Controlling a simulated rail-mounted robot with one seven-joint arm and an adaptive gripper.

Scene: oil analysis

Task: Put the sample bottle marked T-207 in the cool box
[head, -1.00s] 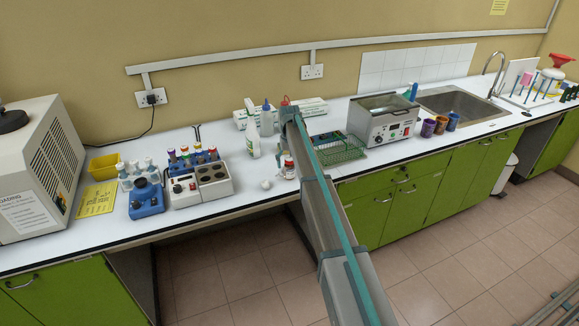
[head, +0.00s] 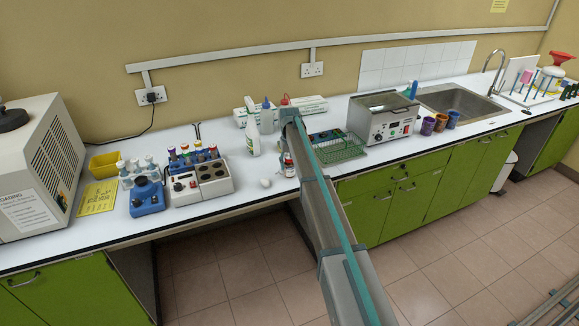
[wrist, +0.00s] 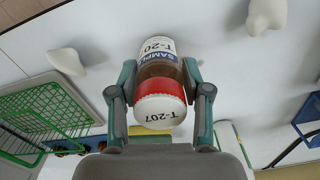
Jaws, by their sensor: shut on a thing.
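The sample bottle marked T-207 (wrist: 160,108) is between the two fingers of my gripper (wrist: 159,78) in the wrist view. It has a red cap with a white top reading T-207, a brown body and a blue and white label. The fingers are shut on it from both sides. In the head view the bottle (head: 289,166) shows at the edge of my arm, over or on the bench near its front; whether it touches the bench I cannot tell. My arm hides most of the gripper there. I cannot make out a cool box in either view.
A green wire basket (head: 340,150) stands to the right of my arm, with a steel bath (head: 383,120) beyond it. Tube racks and a blue device (head: 146,198) are farther left.

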